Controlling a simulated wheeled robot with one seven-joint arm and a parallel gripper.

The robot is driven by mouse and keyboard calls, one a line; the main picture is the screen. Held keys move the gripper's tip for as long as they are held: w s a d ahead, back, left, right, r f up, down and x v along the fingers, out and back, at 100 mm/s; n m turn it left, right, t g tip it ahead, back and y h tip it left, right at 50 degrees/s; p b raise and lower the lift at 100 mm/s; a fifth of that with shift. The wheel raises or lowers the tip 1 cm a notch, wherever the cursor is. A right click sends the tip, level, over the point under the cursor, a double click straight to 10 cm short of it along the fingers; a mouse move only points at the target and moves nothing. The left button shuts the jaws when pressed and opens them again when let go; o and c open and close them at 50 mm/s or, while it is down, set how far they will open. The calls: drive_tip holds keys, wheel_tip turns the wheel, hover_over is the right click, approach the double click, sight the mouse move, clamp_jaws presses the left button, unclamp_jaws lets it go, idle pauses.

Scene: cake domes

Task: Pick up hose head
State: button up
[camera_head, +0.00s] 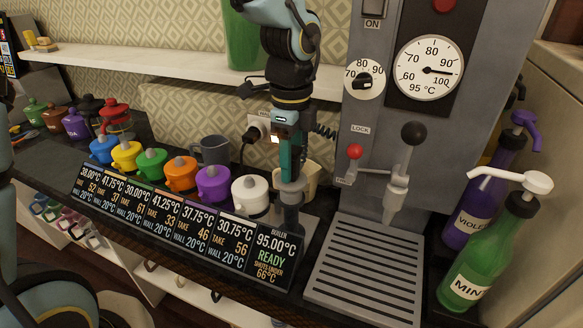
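I cannot clearly make out a hose head in the head view. A dark coiled cord (325,131) shows just right of my arm, in front of the wall; what hangs on its end is hidden or too small to tell. My gripper (290,200) points down over the counter, between the white lidded pot (250,196) and the grey machine (372,165). Its lower end overlaps a cream cup (311,177) and the top of the boiler display. The fingers are dark and seen from the side, so their opening and anything between them cannot be told.
Several coloured lidded pots, including a purple one (213,186), line the counter behind dark label panels (143,215). The machine has a slatted drip tray (367,272). A green pump bottle (488,255) and a purple one (490,190) stand right. A shelf (150,62) runs behind.

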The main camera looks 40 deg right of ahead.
clamp_jaws()
idle(1.0)
